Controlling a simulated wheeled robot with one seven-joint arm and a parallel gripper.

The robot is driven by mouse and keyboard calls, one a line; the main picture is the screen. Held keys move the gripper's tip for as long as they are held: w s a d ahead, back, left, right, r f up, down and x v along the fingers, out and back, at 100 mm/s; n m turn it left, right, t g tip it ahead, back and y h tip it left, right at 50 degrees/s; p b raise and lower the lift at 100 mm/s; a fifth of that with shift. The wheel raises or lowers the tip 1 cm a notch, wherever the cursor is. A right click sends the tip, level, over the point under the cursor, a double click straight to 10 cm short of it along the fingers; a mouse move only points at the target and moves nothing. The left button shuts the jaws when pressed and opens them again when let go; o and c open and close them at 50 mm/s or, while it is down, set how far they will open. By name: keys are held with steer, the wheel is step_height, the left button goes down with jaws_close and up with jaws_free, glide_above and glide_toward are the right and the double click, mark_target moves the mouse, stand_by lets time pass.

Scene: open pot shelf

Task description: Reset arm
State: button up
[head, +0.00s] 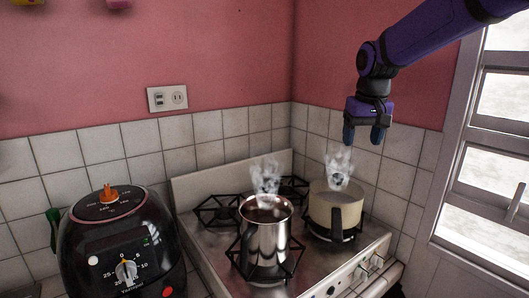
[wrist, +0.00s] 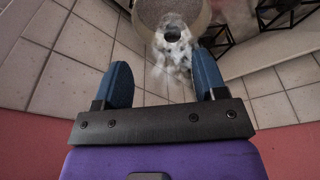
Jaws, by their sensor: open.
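My gripper (head: 363,135) hangs from my purple arm at the upper right of the head view, above and slightly right of a cream pot. In the wrist view my gripper (wrist: 161,85) shows two blue fingers spread apart with nothing between them but rising steam. My gripper is clear of the pot.
A steaming metal pot (head: 254,244) stands on the front burner of the stove (head: 208,243). A black air fryer (head: 122,250) sits at the left. A window (head: 495,130) is at the right. Tiled walls (head: 135,140) enclose the corner; the air above the stove's left side is free.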

steer(key=s+d+t, duration=0.1)
steer(key=s+d, duration=0.1)
steer(key=s, duration=1.3)
steer(key=s+d+f+t, duration=0.1)
steer(key=s+d+t, duration=0.1)
steer(key=s, duration=1.4)
steer(key=shift+d+m, duration=0.3)
steer(key=shift+d, duration=0.25)
